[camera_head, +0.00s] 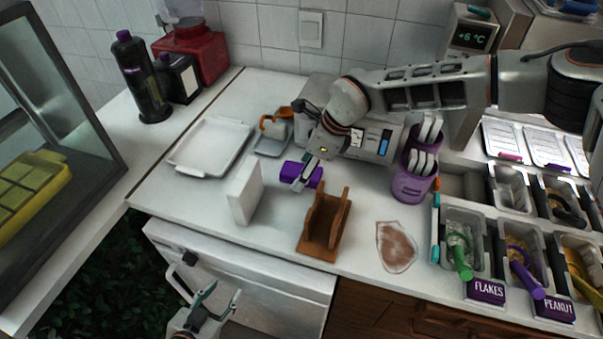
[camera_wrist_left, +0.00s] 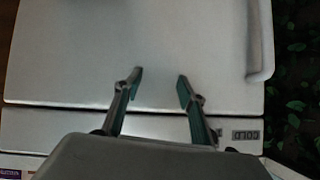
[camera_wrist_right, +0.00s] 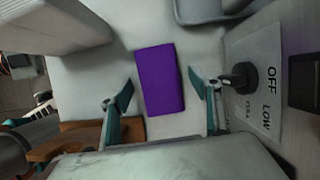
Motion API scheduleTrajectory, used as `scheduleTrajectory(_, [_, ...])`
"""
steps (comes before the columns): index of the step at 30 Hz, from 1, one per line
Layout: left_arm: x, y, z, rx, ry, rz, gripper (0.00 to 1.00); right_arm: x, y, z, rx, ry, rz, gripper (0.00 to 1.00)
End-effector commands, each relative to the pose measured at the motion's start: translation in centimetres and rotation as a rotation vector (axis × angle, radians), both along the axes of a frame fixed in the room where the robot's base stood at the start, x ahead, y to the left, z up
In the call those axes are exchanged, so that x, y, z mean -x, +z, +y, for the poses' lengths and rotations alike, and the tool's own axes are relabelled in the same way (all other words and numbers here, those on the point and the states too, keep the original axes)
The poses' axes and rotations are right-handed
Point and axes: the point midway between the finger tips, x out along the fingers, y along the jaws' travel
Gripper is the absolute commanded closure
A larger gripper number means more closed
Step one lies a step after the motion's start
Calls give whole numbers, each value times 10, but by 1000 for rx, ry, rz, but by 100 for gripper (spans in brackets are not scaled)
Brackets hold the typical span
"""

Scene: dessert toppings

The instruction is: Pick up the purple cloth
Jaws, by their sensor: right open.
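The purple cloth (camera_head: 291,171) lies folded as a small block on the white counter, behind the wooden stand. In the right wrist view the cloth (camera_wrist_right: 160,78) shows flat and whole between and beyond the fingertips. My right gripper (camera_wrist_right: 160,92) is open, with a finger toward each side of the cloth; I cannot tell whether either touches it. In the head view my right gripper (camera_head: 304,176) comes down over the cloth and hides part of it. My left gripper (camera_head: 217,300) is open and empty, low in front of the counter; it also shows in the left wrist view (camera_wrist_left: 158,82).
A brown wooden stand (camera_head: 322,225) and an upright white block (camera_head: 244,192) stand close in front of the cloth. A white tray (camera_head: 209,146) lies left, a purple holder (camera_head: 413,187) right. A brown smear (camera_head: 396,246) marks the counter's front. Topping bins fill the right.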

Motion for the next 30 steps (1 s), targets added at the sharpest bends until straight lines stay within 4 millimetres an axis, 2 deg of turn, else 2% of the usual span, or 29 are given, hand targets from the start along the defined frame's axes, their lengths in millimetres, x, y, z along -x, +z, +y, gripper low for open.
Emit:
scheduleTrajectory(8, [0, 0, 0, 0, 0, 0, 60, 0, 0, 0, 0, 0, 0, 38])
scheduleTrajectory(9, [0, 0, 0, 0, 0, -1, 60, 0, -1, 0, 0, 0, 0, 40])
scheduleTrajectory(13, [-1, 1, 0, 1, 0, -3, 60, 0, 0, 0, 0, 0, -1, 74])
scheduleTrajectory(14, [-1, 1, 0, 1, 0, -3, 60, 0, -1, 0, 0, 0, 0, 77])
scheduleTrajectory(24, [-1, 3, 0, 1, 0, -5, 60, 0, -1, 0, 2, 0, 1, 78])
scheduleTrajectory(30, [-1, 6, 0, 1, 0, -6, 60, -1, 11, 0, 1, 0, -2, 78])
